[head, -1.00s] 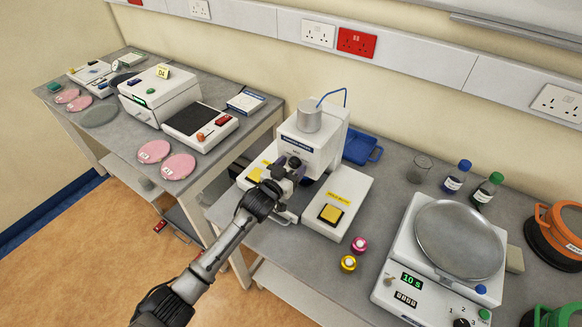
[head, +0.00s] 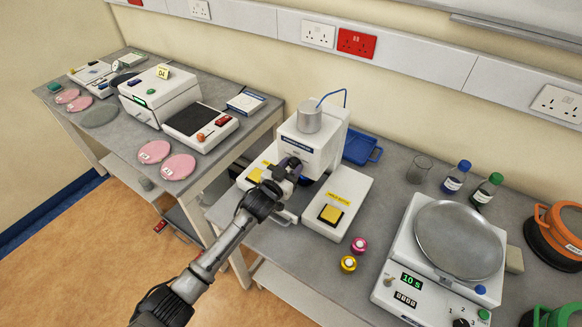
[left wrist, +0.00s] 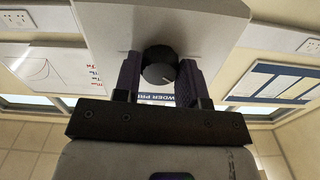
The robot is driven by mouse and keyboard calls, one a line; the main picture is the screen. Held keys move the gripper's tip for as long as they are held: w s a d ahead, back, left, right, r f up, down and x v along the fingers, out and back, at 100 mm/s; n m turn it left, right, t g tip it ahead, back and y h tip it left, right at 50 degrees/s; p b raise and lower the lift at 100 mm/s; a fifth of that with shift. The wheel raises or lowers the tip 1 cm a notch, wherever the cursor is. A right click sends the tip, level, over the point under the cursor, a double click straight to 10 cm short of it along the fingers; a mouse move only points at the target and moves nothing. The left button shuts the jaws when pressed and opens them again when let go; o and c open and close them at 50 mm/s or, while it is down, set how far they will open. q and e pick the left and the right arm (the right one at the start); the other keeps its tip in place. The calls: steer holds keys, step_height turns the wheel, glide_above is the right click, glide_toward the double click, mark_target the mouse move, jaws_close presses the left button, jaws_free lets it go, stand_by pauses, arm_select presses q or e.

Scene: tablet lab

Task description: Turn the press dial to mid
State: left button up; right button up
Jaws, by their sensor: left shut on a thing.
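The press (head: 316,139) is a white machine with a grey cylinder on top, standing on the bench. Its black dial (left wrist: 159,66) with a pale pointer line shows in the left wrist view, on the press's front face. My left gripper (head: 290,169) is at that front face, and its two fingers are shut on the dial, one on each side of it. The pointer line slants in the wrist view; the dial's scale marks are hidden or too small to read. In the head view my gripper covers the dial. My right gripper is in neither view.
A yellow button (head: 330,214) sits on the press's right base. A pink-capped piece (head: 359,245) and a yellow one (head: 348,264) stand in front. A balance (head: 445,260) is to the right, a blue tray (head: 362,147) behind.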

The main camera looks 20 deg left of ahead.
arm_select(q)
steer(key=m, duration=0.2)
steer(key=shift+m, duration=0.3)
steer(key=m+p, duration=0.1)
steer(key=m, duration=0.2)
steer(key=shift+m, duration=0.3)
steer(key=m, duration=0.3)
steer(key=shift+m, duration=0.9)
steer(key=o, duration=0.9)
steer(key=shift+a, duration=0.1)
